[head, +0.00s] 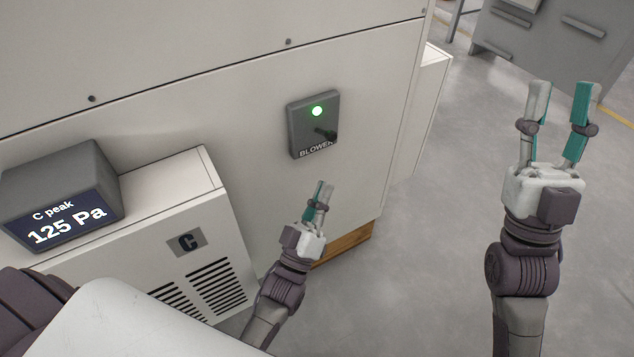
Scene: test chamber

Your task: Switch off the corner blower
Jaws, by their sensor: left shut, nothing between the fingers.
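The blower switch box (298,131) is a dark grey box on the white panel, labelled "BLOWER". A black switch lever (324,134) sticks out below the lamp, above the label. My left gripper (324,187) is shut and empty, a little below the box and apart from it, fingertips pointing up. My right gripper (560,88) is open and empty at the right, over the floor and well away from the box.
The white panel (220,110) fills the back. A grey cabinet (550,38) stands far right. Floor (420,260) between my arms is clear.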

